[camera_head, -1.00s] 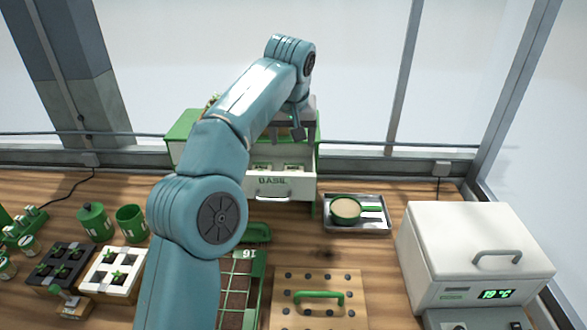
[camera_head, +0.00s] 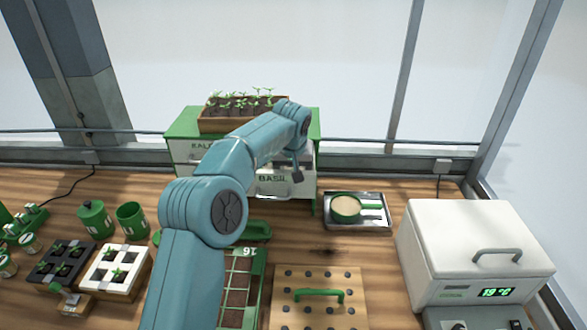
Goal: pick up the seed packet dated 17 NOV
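A green-topped seed cabinet (camera_head: 183,121) stands at the back centre, with a KALE front (camera_head: 196,146) at left and a BASIL drawer front (camera_head: 274,181) at right. My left arm crosses the cabinet, and my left gripper (camera_head: 297,174) points down at the right part of the BASIL drawer. Only a dark fingertip of it shows, so its opening and any hold are hidden. No seed packet or 17 NOV date can be made out; my arm covers the space just above the BASIL front. My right gripper is out of view.
A seedling box (camera_head: 212,126) sits on the cabinet. A metal tray (camera_head: 377,226) with a green sieve (camera_head: 345,207) lies right of it. A white incubator (camera_head: 440,235) stands at right; green pots (camera_head: 94,219) and seed trays (camera_head: 112,268) fill the left.

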